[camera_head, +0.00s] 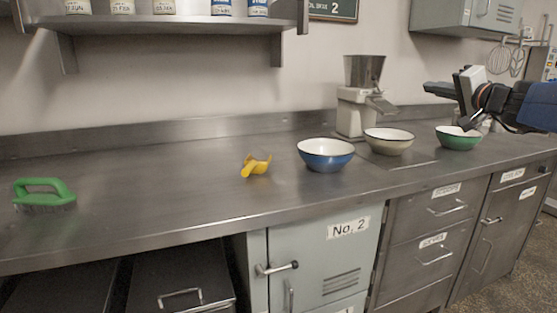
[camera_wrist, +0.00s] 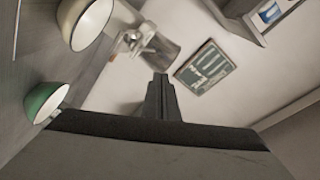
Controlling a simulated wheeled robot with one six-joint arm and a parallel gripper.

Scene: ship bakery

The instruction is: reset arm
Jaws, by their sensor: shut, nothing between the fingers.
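My gripper (camera_head: 427,88) is at the right of the head view, raised above the counter and pointing left. Its fingers are shut with nothing between them. In the wrist view the closed fingers (camera_wrist: 160,92) show in the middle against the wall. Below the arm, a green bowl (camera_head: 458,141) stands on the counter, apart from the gripper. A cream bowl (camera_head: 389,144) and a blue bowl (camera_head: 326,158) stand to its left. The green bowl (camera_wrist: 42,100) and cream bowl (camera_wrist: 72,22) also show at the left of the wrist view.
A grinder-like machine (camera_head: 362,100) stands behind the bowls. A yellow scoop (camera_head: 256,165) and a green-handled brush (camera_head: 42,192) lie on the steel counter (camera_head: 150,180). A shelf with tins (camera_head: 165,22) and a wall cabinet (camera_head: 465,18) hang above. The left counter is mostly clear.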

